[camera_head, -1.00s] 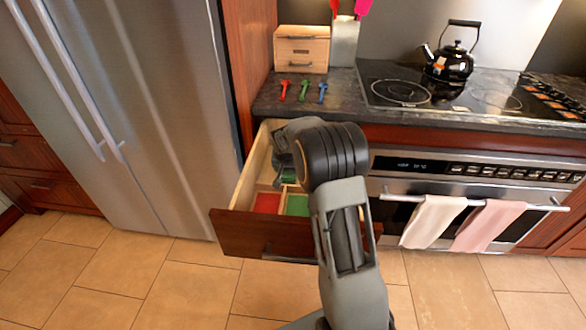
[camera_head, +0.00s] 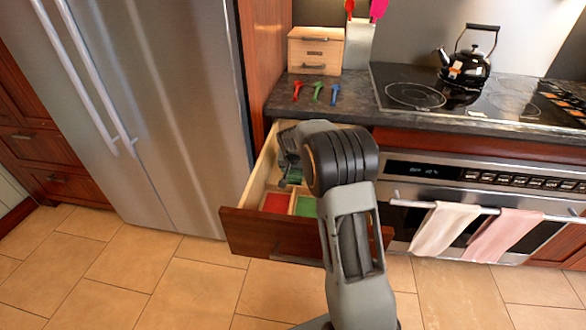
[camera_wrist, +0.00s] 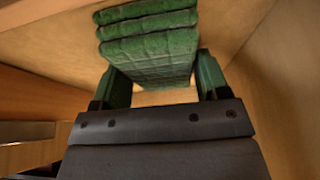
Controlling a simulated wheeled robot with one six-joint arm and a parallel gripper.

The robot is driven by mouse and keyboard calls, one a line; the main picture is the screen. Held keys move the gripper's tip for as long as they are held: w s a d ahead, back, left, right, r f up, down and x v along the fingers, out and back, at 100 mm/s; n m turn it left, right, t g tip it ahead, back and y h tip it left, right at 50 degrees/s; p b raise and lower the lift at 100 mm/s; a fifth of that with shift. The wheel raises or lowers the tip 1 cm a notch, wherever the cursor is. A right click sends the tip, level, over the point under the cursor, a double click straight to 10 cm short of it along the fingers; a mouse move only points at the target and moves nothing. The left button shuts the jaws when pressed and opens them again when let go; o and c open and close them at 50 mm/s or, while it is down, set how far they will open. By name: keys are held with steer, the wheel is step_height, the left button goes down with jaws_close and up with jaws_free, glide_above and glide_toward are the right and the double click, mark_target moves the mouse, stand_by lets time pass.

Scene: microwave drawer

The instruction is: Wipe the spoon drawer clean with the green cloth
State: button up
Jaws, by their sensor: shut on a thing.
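The spoon drawer (camera_head: 252,228) is pulled open below the counter, with a dark red wood front and pale wooden sides. A red compartment floor (camera_head: 276,203) and a green one (camera_head: 305,207) show near its front. My gripper (camera_head: 288,176) is down inside the drawer toward the back left, partly hidden by my wrist. In the wrist view my gripper (camera_wrist: 163,84) is shut on the folded green cloth (camera_wrist: 150,48), which lies between the two fingers against pale wooden surfaces. A red spoon (camera_head: 297,90), a green spoon (camera_head: 317,91) and a blue spoon (camera_head: 334,94) lie on the counter.
A small wooden box (camera_head: 316,53) and a utensil holder (camera_head: 358,46) stand behind the spoons. A black kettle (camera_head: 468,66) is on the stove. The fridge (camera_head: 165,100) rises close left of the drawer. An oven with towels (camera_head: 440,229) is to the right.

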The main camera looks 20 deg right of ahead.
steer(key=shift+s+d+f, duration=0.15)
steer(key=shift+s+d, duration=0.4)
steer(key=shift+d, duration=0.25)
steer(key=shift+s+d+r, duration=0.1)
steer(key=shift+s+d, duration=0.35)
steer(key=shift+d, duration=0.35)
steer(key=shift+s+d+r, duration=0.1)
steer(key=shift+s+d, duration=0.3)
steer(key=shift+d, duration=0.45)
steer(key=shift+s+d, duration=0.45)
steer(key=shift+d, duration=0.35)
steer(key=shift+w+a+f, duration=0.15)
steer(key=shift+w+a, duration=0.3)
steer(key=shift+a, duration=0.4)
steer(key=shift+w+a+r+b, duration=0.1)
steer(key=shift+w+a, duration=0.3)
steer(key=shift+a, duration=0.25)
steer(key=shift+w+a+r+b, duration=0.1)
steer(key=shift+w+a, duration=0.25)
steer(key=shift+a, duration=0.35)
steer(key=shift+w+a+b, duration=0.1)
steer(key=shift+w+a, duration=0.3)
steer(key=shift+a, duration=0.25)
steer(key=shift+w+a+f, duration=0.1)
steer(key=shift+w+a, duration=0.2)
steer(key=shift+a, duration=0.2)
steer(key=shift+w+a+f, duration=0.1)
steer(key=shift+w+a, duration=0.15)
steer(key=shift+a, duration=0.25)
